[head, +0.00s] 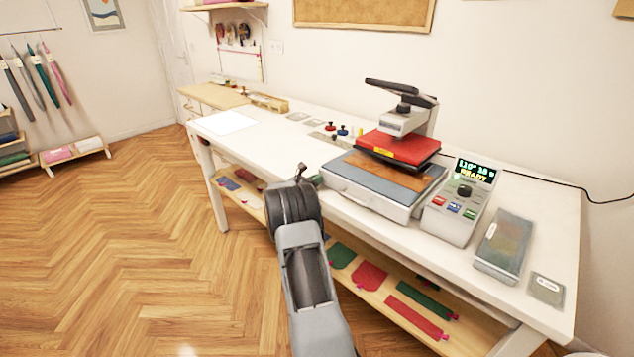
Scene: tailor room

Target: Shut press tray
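The heat press stands on the white table, with a red upper plate (400,147) and a black lever handle (400,91) raised above it. The press tray (372,201) is a light grey slab with a blue-grey top. It sticks out in front of the red plate toward the table's front edge, with a handle on its front side. A brown piece (382,172) lies on the tray's rear part, partly under the red plate. My gripper (303,174) is at the end of my arm, just left of the tray's front-left corner and apparently apart from it. Its fingers are mostly hidden by my arm.
A control box (460,203) with a lit "READY" display stands right of the tray. A grey block (504,247) lies farther right. Red and blue knobbed items (342,132) stand behind left. A lower shelf (395,305) holds coloured cloth pieces. The floor at left is clear.

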